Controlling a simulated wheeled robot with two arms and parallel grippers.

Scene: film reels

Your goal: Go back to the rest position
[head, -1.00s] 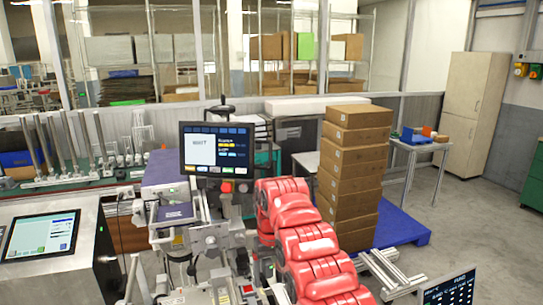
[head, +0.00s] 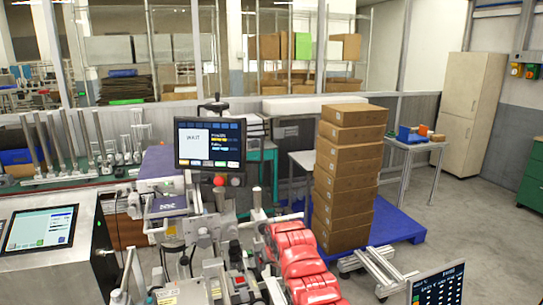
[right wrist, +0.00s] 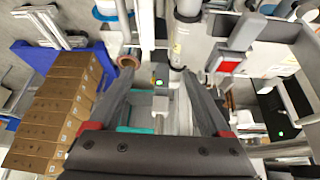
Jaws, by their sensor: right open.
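My red right arm (head: 298,258) comes in from the bottom middle of the head view. Its right gripper (head: 262,236) is small there and partly lost against the machine. In the right wrist view the right gripper (right wrist: 158,88) has its two dark fingers wide apart with nothing between them. Behind the fingers lie parts of the grey machine. My left arm and gripper are not in view. The machine has a dark screen (head: 210,145) above grey rollers and brackets. No film reel is clearly held.
A tall stack of brown boxes (head: 347,175) stands on a blue pallet (head: 400,226) right of the arm. A metal cabinet with a tablet screen (head: 40,228) is at the left. A small table (head: 412,142) stands behind. Open floor lies at the right.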

